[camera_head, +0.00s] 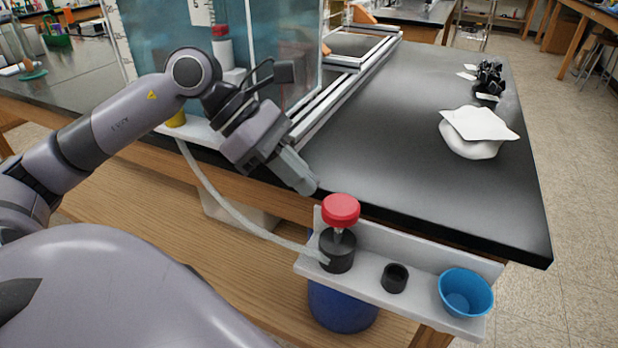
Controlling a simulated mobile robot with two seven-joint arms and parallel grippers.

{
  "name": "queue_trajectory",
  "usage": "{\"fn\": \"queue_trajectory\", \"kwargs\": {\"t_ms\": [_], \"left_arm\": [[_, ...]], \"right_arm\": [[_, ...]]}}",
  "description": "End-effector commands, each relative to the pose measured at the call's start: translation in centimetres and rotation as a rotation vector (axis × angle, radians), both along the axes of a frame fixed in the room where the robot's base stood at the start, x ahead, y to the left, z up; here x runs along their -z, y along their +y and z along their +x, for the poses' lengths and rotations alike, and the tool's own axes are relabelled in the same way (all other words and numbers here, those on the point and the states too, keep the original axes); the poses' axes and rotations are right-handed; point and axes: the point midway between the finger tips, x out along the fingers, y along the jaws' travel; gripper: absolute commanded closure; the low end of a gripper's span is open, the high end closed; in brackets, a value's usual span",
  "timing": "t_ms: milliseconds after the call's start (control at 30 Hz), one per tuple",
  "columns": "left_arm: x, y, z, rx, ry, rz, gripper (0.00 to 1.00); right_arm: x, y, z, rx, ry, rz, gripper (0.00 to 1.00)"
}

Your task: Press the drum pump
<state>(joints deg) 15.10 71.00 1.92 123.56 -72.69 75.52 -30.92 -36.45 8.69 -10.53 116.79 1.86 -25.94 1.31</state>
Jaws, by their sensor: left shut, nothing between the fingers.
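The drum pump has a red knob (341,210) on top of a black collar (337,250). It stands upright at the left end of a white shelf (374,291) along the bench's front edge. A blue drum (342,307) is below it, partly hidden by the shelf. A pale hose (222,203) runs from the pump up to the left. My left gripper (306,187) is shut and empty. Its tips point down and right, just up and left of the red knob, and appear apart from it. My right gripper is not in view.
The shelf also holds a black cup (395,277) and a blue bowl (466,292). A clear tank (270,55) and aluminium rails (350,85) stand behind my left gripper. A white bowl with a cover (477,132) sits on the black bench (400,170), which is mostly clear nearby.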

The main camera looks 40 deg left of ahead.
Motion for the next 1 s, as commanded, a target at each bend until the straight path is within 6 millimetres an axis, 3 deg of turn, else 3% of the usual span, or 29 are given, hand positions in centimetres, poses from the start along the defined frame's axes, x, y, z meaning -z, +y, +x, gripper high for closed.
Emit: {"fn": "queue_trajectory", "kwargs": {"t_ms": [267,700,1000], "left_arm": [[1.3,-1.3,0.5,-0.001,0.001,0.0,1.0],[1.6,-1.3,0.6,-0.001,0.001,0.001,1.0],[3.8,-1.3,0.6,-0.001,0.0,0.001,1.0]], "right_arm": [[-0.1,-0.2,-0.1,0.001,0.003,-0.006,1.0],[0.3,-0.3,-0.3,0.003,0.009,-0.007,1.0],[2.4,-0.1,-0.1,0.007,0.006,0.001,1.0]]}}
